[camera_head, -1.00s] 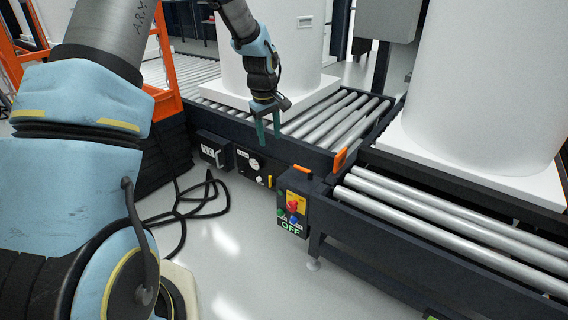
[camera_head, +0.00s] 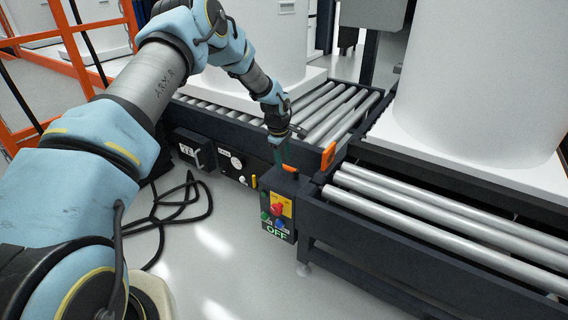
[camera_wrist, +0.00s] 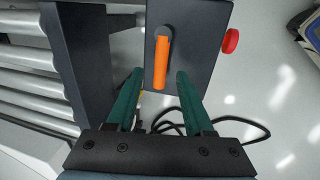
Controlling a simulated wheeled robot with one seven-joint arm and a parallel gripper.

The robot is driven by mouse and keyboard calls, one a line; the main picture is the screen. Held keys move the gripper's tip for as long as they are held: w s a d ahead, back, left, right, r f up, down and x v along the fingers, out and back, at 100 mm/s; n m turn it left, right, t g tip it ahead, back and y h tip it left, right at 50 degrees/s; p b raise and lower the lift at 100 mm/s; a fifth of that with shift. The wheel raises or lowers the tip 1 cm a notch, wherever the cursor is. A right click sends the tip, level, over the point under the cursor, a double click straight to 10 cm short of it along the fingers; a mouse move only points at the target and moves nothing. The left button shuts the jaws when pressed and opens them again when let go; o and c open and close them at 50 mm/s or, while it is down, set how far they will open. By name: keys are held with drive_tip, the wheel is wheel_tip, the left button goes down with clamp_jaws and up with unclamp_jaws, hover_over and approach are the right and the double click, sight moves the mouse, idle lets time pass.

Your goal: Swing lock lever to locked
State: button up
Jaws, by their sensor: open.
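The orange lock lever (camera_head: 289,169) sits on top of the dark control box (camera_head: 280,184) beside the conveyor. My gripper (camera_wrist: 159,80) is open and empty. Its two green fingers stand to either side of the lever's near end in the picture, with gaps on both sides. I cannot tell the height left between fingertips and lever. In the head view my gripper (camera_head: 281,155) is just above and left of the lever, partly hiding the box.
The box front has a red button (camera_head: 277,209), a blue one and an OFF label. An orange paddle (camera_head: 328,158) stands close by at the conveyor edge. Roller conveyors (camera_head: 430,222) carry large white tanks (camera_head: 480,80). A black cable (camera_head: 180,205) lies on the floor.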

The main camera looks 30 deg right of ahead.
drive_tip(key=shift+w+d+f, duration=0.1)
drive_tip(key=shift+d+f, duration=0.05)
drive_tip(key=shift+f, duration=0.8)
clamp_jaws()
idle(0.8)
